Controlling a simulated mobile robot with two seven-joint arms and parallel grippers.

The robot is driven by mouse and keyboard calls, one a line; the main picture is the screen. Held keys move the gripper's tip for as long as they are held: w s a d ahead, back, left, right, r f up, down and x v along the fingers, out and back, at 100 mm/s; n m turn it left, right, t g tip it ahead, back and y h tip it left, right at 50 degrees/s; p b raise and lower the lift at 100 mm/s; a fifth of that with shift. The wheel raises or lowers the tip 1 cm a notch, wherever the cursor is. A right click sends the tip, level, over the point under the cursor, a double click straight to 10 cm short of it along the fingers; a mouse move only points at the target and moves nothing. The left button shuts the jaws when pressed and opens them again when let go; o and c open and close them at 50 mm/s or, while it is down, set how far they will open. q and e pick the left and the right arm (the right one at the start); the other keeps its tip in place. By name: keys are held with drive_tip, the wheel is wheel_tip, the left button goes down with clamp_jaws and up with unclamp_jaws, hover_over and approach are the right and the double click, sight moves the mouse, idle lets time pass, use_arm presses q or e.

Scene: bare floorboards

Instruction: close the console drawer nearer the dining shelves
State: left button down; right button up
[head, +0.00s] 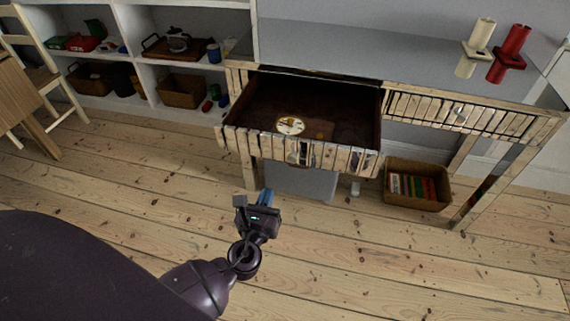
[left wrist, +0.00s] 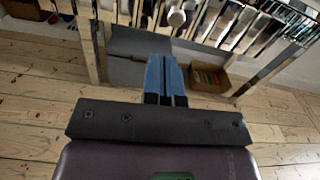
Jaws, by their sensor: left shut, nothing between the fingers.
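The console (head: 330,48) has a grey top and a slatted wooden front. Its left drawer (head: 345,158), on the side of the white dining shelves (head: 135,20), is pulled well out. A round clock-like item (head: 290,125) lies inside it. The right drawer (head: 460,114) is shut. My left gripper (head: 266,196) is shut and empty, in front of and below the open drawer, apart from it. In the left wrist view its blue fingers (left wrist: 166,80) are together, with the slatted drawer front and a round knob (left wrist: 177,17) above them. My right gripper is not in view.
A basket of books (head: 416,186) stands on the floor under the console, and a grey panel (head: 300,182) is under the open drawer. A chair and table (head: 25,105) are at the left. Two candle holders (head: 478,50) stand on the console. Floor in front is clear.

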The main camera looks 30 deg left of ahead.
use_arm(q)
drive_tip(key=b, duration=0.1)
approach(283, 150)
drive_tip(key=shift+m, duration=0.4)
drive_tip(key=x, duration=0.6)
drive_tip(key=shift+f, duration=0.15)
drive_tip(key=shift+w+a, duration=0.2)
drive_tip(key=shift+w, duration=0.35)
drive_tip(key=shift+w+a, duration=0.1)
drive_tip(key=shift+w, duration=0.05)
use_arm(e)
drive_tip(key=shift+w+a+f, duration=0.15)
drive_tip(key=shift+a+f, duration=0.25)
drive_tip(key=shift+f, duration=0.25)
